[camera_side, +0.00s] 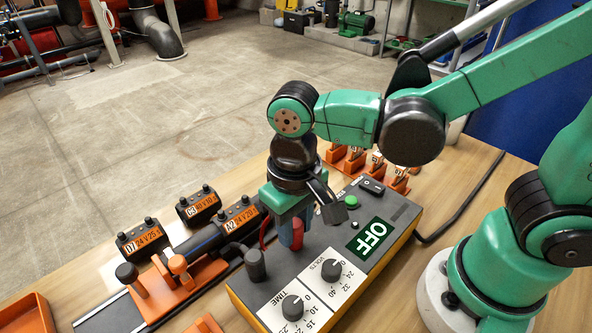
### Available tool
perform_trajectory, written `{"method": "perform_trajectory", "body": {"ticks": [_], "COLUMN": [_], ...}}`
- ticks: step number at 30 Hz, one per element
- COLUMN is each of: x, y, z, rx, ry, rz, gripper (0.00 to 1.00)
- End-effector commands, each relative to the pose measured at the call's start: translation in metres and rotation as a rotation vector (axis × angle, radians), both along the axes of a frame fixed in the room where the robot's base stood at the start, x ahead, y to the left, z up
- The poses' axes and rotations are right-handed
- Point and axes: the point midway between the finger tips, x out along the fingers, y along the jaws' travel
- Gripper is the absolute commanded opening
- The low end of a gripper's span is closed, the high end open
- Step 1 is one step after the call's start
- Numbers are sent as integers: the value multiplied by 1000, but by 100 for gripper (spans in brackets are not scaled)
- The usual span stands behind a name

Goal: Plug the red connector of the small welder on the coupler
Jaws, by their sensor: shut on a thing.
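The small welder (392,228) is a dark-topped box with yellow sides, TIME and VOLTS knobs, a green button and a lit screen reading "OFF". My gripper (296,225) points down over its far left edge and is shut on the red connector (297,238), which is partly hidden by the gripper. A black connector (256,266) stands upright at the welder's left edge. A black coupler (241,220) labelled "A2 24V 20s" sits around the dark pipe (201,242), left of my gripper. Whether the red connector still touches the welder cannot be told.
Two other couplers lie left on the table, labelled "24V 25s" (140,240) and "C3 40V 10s" (199,204). An orange clamp (168,292) with two handles holds the pipe. Several orange clamps (397,184) stand behind the welder. An orange tray (28,314) is at lower left.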

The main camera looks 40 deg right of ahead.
Motion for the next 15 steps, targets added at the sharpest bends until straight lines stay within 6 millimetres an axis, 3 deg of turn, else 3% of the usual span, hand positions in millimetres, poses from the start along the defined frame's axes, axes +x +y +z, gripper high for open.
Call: {"method": "perform_trajectory", "body": {"ticks": [15], "x": [0], "y": [0], "z": [22], "rx": [0], "ry": [0], "rz": [0], "gripper": [0]}}
